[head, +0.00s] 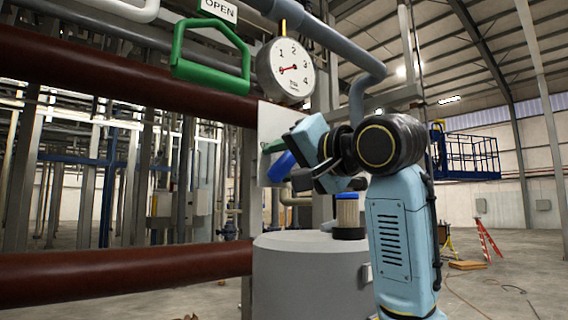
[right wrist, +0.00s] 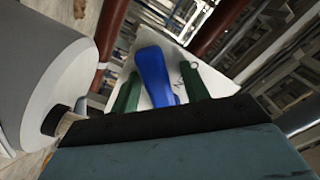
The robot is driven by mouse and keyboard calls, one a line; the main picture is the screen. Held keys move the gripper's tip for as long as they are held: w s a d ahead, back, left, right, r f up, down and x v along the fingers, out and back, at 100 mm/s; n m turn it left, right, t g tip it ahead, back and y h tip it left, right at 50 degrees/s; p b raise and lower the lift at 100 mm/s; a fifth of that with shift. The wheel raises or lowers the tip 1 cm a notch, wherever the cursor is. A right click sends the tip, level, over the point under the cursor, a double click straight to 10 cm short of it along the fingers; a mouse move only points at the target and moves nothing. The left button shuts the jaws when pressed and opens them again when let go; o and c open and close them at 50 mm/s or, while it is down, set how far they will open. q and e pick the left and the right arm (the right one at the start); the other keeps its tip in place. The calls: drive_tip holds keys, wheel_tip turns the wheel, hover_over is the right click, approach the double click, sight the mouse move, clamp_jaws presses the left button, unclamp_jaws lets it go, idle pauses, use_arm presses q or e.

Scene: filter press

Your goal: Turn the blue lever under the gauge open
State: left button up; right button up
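The white round gauge (head: 285,68) with a red needle stands above a pale panel (head: 270,122) in the head view. The blue lever (head: 281,167) slants below the gauge, partly hidden by my right gripper (head: 308,180). In the right wrist view the blue lever (right wrist: 153,75) stands in front of the panel between two green levers (right wrist: 125,97) (right wrist: 193,82). My right gripper is close beside the blue lever in the head view; contact cannot be made out. Its fingers are not clear enough to tell their opening. My left gripper is not in view.
A large green handle (head: 208,75) hangs under an OPEN sign (head: 218,9). Thick red-brown pipes (head: 120,80) cross at left. Open floor lies at right.

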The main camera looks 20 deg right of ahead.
drive_tip(key=shift+f, duration=0.1)
drive_tip(key=shift+s, duration=0.35)
drive_tip(key=b+v, duration=0.4)
drive_tip(key=v, duration=0.8)
drive_tip(key=shift+s+d, duration=0.15)
drive_tip(key=shift+s, duration=0.15)
